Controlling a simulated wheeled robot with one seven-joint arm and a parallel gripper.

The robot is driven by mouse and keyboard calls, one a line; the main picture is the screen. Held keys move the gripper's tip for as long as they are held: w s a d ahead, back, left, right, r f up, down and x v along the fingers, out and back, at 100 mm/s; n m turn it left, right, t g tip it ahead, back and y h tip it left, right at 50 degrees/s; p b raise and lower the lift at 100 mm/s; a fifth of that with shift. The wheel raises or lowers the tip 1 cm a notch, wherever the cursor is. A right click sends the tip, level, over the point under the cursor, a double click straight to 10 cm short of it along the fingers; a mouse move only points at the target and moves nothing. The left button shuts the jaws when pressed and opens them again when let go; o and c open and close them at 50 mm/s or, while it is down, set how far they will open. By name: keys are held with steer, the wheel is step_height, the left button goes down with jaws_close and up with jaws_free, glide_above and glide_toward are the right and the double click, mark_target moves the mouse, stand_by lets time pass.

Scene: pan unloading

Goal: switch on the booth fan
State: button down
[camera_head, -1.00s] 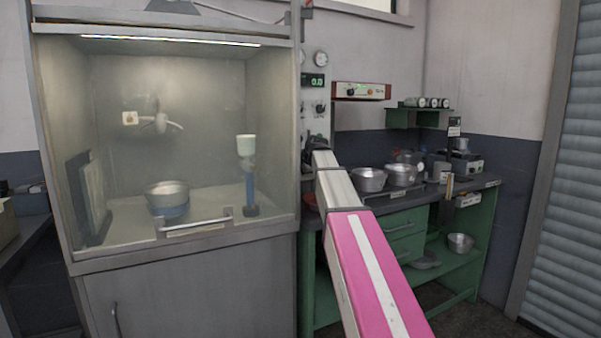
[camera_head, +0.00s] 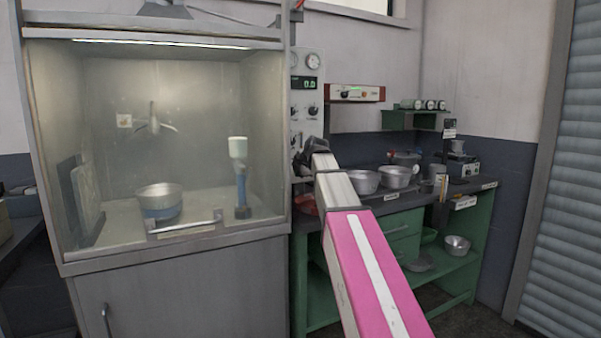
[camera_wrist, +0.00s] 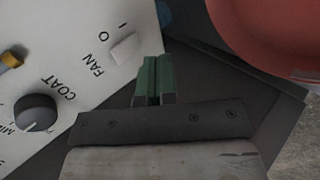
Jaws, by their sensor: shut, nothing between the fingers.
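The fan switch (camera_wrist: 125,48) is a pale rocker on the white control panel (camera_wrist: 50,60), beside the word FAN and the marks O and I. Which side is pressed in I cannot tell. My gripper (camera_wrist: 152,62) is shut and empty, its green fingertips just beside the switch in the wrist view; contact is unclear. In the head view, my gripper (camera_head: 308,148) is at the lower part of the panel (camera_head: 305,68), which hides the switch. The fan (camera_head: 153,121) is on the back wall inside the booth (camera_head: 268,75).
A dark COAT knob (camera_wrist: 36,112) is near the switch. A red rounded object (camera_wrist: 275,35) is at the upper right of the wrist view. A green bench (camera_head: 400,225) with metal pans (camera_head: 394,178) stands right of the booth. A pot (camera_head: 160,196) and blue-and-white bottle (camera_head: 240,178) are inside.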

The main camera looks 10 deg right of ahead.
steer(key=s+f+v, duration=0.1)
steer(key=v, duration=0.7)
steer(key=shift+s, duration=0.3)
steer(key=shift+d, duration=0.1)
